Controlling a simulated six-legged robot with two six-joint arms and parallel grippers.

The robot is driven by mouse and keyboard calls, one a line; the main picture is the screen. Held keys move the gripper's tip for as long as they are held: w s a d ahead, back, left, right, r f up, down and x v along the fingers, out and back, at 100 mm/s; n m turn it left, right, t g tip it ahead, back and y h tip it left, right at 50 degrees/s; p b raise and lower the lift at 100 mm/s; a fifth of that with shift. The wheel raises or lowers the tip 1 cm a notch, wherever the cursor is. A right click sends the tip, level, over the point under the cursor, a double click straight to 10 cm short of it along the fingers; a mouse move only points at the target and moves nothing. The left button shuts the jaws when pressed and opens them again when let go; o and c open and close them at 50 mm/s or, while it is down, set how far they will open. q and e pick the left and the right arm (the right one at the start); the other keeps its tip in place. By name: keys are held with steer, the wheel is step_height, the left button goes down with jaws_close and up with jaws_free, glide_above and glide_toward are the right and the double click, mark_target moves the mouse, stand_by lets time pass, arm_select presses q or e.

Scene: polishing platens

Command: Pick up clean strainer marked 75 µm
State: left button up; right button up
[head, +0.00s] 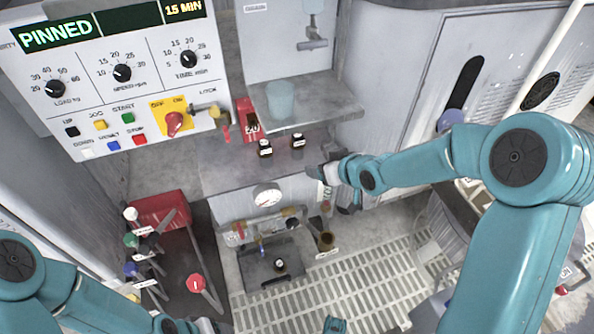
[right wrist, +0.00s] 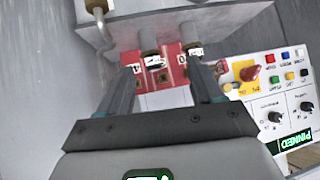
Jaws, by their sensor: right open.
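No strainer marked 75 µm can be read in either view. My left gripper (head: 200,326) is barely in view at the bottom edge.
The control panel (head: 100,75) with dials and buttons stands at left. A red rack (head: 160,207) with several coloured-knob tools is below it. Slatted floor (head: 340,290) lies at right.

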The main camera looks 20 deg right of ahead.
step_height(320, 180, down, 3)
steer(key=w+d+t+b, duration=0.1)
steer(key=w+d+b, duration=0.1)
steer(key=b, duration=0.3)
arm_select(q)
step_height(320, 180, down, 8)
arm_select(e)
glide_toward(301, 138)
step_height(301, 138, down, 4)
steer(key=w, duration=0.1)
steer(key=w+a+p, duration=0.1)
steer(key=w, duration=0.1)
steer(key=w+p, duration=0.1)
steer(key=shift+w+a+r, duration=0.15)
steer(key=shift+a+r, duration=0.15)
steer(key=shift+w+a+p, duration=0.15)
steer(key=shift+w+p, duration=0.35)
steer(key=shift+p, duration=0.05)
steer(key=p+x, duration=0.2)
steer(key=x, duration=0.2)
steer(key=shift+w+f, duration=0.25)
steer(key=shift+w, duration=0.05)
arm_select(q)
steer(key=r, duration=0.3)
steer(key=s+r, duration=0.1)
steer(key=shift+d+r, duration=0.3)
steer(key=shift+d, duration=0.1)
arm_select(e)
steer(key=shift+w+f, duration=0.2)
steer(key=shift+f, duration=0.05)
